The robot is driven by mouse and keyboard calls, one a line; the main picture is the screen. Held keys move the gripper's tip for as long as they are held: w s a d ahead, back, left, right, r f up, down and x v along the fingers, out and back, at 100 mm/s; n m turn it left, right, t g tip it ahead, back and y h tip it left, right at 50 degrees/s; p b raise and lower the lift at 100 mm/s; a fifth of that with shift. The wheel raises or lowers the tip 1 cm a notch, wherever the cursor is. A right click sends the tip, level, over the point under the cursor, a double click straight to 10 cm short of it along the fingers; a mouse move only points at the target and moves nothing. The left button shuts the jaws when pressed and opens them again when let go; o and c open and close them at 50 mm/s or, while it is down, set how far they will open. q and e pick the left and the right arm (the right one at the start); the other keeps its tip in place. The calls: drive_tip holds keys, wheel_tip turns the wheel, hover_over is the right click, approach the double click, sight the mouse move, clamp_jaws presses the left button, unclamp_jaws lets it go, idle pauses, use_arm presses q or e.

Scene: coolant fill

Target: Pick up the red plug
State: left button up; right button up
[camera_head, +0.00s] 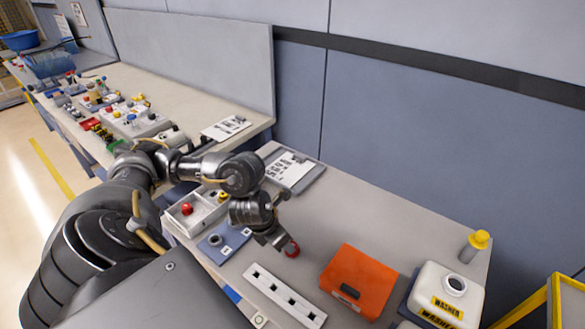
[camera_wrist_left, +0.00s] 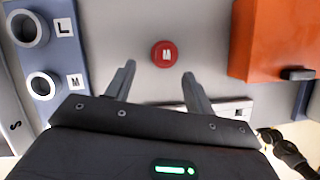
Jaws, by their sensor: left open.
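My left gripper (camera_wrist_left: 158,84) is open and empty. In the wrist view the plug appears just beyond the fingertips, between their lines and not gripped. In the head view the same gripper (camera_head: 279,240) points down close to the plug. My right gripper is not in view.
A blue-grey block (camera_wrist_left: 62,55) with two ring sockets marked L and M stands left of the plug. An orange box (camera_head: 358,281) is to the right, with a white washer jug (camera_head: 447,290) beyond. A white slotted strip (camera_head: 283,297) lies in front. A white tray (camera_head: 178,222) holds another red item.

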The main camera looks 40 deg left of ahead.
use_arm(q)
drive_tip(key=x, duration=0.5)
drive_tip(key=shift+w+d+r, duration=0.1)
drive_tip(key=shift+w+d, duration=0.1)
drive_tip(key=shift+d, duration=0.15)
drive_tip(key=shift+c, duration=0.4)
drive_tip(key=c, duration=1)
